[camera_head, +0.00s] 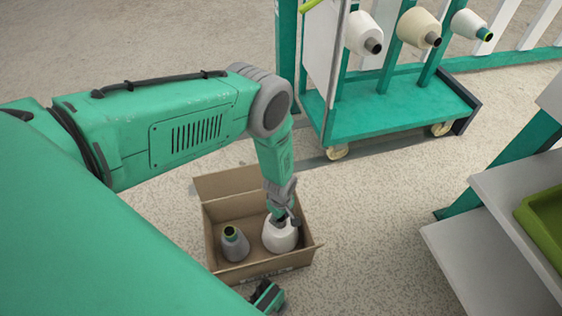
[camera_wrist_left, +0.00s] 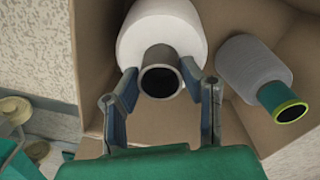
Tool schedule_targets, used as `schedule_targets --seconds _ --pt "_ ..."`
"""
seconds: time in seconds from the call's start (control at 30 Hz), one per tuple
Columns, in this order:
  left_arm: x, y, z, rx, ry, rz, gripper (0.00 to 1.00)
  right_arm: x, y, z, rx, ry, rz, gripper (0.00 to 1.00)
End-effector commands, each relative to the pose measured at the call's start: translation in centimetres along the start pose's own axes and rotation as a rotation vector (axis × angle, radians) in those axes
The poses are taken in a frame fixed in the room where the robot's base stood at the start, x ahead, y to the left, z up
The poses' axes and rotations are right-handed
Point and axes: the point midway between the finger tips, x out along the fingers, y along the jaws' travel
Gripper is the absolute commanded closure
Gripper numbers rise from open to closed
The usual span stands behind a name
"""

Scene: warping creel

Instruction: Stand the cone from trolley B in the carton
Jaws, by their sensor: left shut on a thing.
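The open cardboard carton (camera_head: 264,269) is on the floor below me. A white cone with a dark tube end (camera_head: 280,238) is inside its right part and looks upright, nose up. My left gripper (camera_head: 280,214) reaches down from above and is shut on that nose. In the left wrist view the fingers (camera_wrist_left: 160,82) lie on either side of the dark tube of the white cone (camera_wrist_left: 160,27). I cannot tell if its base rests on the carton floor.
A grey cone with a green and yellow tip (camera_head: 234,246) stands in the carton's left part; it also shows in the left wrist view (camera_wrist_left: 250,68). A green trolley (camera_head: 390,108) with several cones stands behind. A grey shelf (camera_head: 480,260) with a green tray (camera_head: 545,222) is at right.

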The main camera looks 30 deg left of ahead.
Motion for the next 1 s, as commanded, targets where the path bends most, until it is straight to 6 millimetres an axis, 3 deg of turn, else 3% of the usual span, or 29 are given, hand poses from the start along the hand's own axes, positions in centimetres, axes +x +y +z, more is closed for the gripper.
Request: schedule_targets --seconds 0.53,0.57,0.6,0.83,0.9,1.0 --pt "0.34 0.05 -0.04 -0.001 0.000 0.001 1.00 -0.01 0.00 -0.01 0.000 0.000 0.000 0.60" --pt "0.30 0.06 -0.04 -0.001 0.000 0.000 0.55 -0.01 0.00 0.00 0.000 0.000 0.000 0.60" --pt "0.29 0.06 -0.04 -0.001 0.000 0.000 0.41 -0.01 0.00 0.00 0.000 0.000 0.000 0.60" --pt "0.31 0.05 -0.03 0.000 0.000 0.000 0.41 -0.01 0.00 -0.01 0.000 0.000 0.000 0.60" --pt "0.35 -0.03 -0.01 0.000 0.000 -0.001 0.30 -0.01 0.00 0.00 0.000 0.000 0.000 0.60" --pt "0.35 -0.01 -0.01 0.000 0.000 -0.001 0.30 -0.01 0.00 0.00 0.000 0.000 0.000 0.60"
